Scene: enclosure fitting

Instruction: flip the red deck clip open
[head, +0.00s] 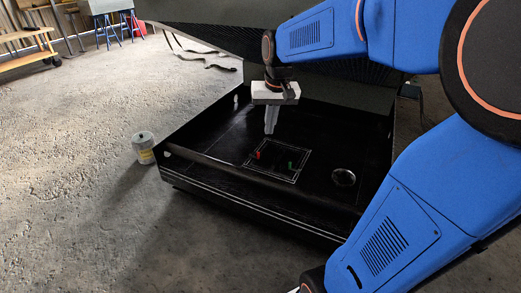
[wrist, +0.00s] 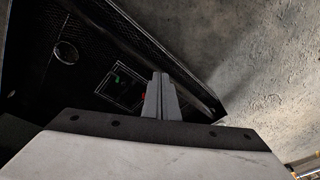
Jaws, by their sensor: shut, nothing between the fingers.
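The red deck clip (head: 257,155) stands as a small red piece at the left part of a white-outlined rectangle on the black deck (head: 215,165). In the wrist view the red clip (wrist: 142,97) shows as a small red spot right beside the fingers, partly hidden by them. My gripper (head: 270,131) points down above the deck, behind the red clip in the head view. Its fingers are together and hold nothing. In the wrist view my gripper (wrist: 161,76) looks apart from the clip, but the exact gap is hard to tell.
A green clip (head: 291,165) sits right of the red one in the same outline. A round, glassy disc (head: 343,177) lies on the deck further right. The black enclosure has a raised front rail (head: 262,182). A can (head: 144,147) stands on the concrete floor to the left.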

